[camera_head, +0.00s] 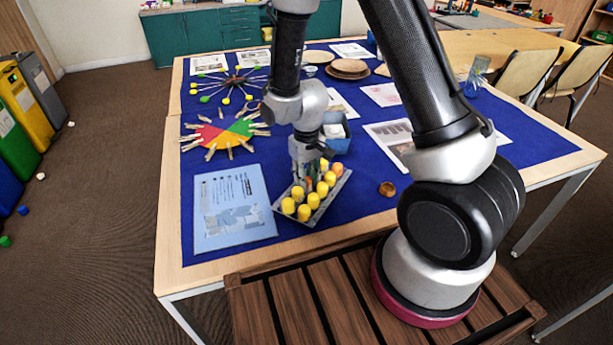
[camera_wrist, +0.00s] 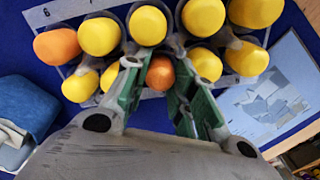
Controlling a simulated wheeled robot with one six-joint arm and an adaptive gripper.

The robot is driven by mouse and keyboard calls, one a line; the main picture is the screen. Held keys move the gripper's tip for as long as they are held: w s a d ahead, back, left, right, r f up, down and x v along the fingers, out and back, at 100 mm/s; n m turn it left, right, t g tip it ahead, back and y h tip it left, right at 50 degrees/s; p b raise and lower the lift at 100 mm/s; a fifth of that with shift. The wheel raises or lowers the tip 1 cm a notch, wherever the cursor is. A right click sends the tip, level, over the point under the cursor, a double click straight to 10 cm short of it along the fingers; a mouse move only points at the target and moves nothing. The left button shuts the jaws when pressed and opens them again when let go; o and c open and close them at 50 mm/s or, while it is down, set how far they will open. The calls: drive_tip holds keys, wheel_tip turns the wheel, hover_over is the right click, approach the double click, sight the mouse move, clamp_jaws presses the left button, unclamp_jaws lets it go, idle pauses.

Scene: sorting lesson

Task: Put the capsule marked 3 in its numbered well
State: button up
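A grey tray (camera_head: 282,208) on the blue cloth holds several yellow capsules (camera_head: 304,212) and a few orange ones (camera_head: 322,188). My gripper (camera_head: 308,180) is low over the tray's far part. In the wrist view my gripper (camera_wrist: 157,66) has its green-padded fingers apart, one on each side of an orange capsule (camera_wrist: 160,73). Contact with it cannot be told. Yellow capsules (camera_wrist: 148,25) stand in a row beyond, with another orange capsule (camera_wrist: 57,46) at the left end. A 6 is legible on the tray's edge (camera_wrist: 46,13). No 3 is legible.
A blue bin (camera_head: 338,145) stands just behind the tray. A blue printed sheet (camera_head: 235,210) lies to the left, a colour wheel with clothespins (camera_head: 225,135) behind it. A small brown round object (camera_head: 387,188) lies to the right. Bare cloth lies between tray and sheet.

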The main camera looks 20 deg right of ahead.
drive_tip(key=shift+o, duration=0.5)
drive_tip(key=shift+r, duration=0.15)
wheel_tip(320, 180, up, 12)
drive_tip(key=s+d+r+m+t, duration=0.1)
drive_tip(key=s+d+r, duration=0.25)
drive_tip(key=r, duration=0.35)
drive_tip(key=s+d+r+t, duration=0.1)
drive_tip(key=s+d+r, duration=0.2)
drive_tip(key=d+r, duration=0.3)
drive_tip(key=s+d+r+m+t, duration=0.1)
drive_tip(key=s+d+r, duration=0.1)
drive_tip(key=s+r, duration=0.2)
drive_tip(key=s+d+r+t, duration=0.1)
drive_tip(key=s+d+r, duration=0.2)
drive_tip(key=s, duration=0.5)
drive_tip(key=shift+s+d+r+m, duration=0.2)
drive_tip(key=shift+s+r+m, duration=0.1)
drive_tip(key=shift+r+m, duration=0.15)
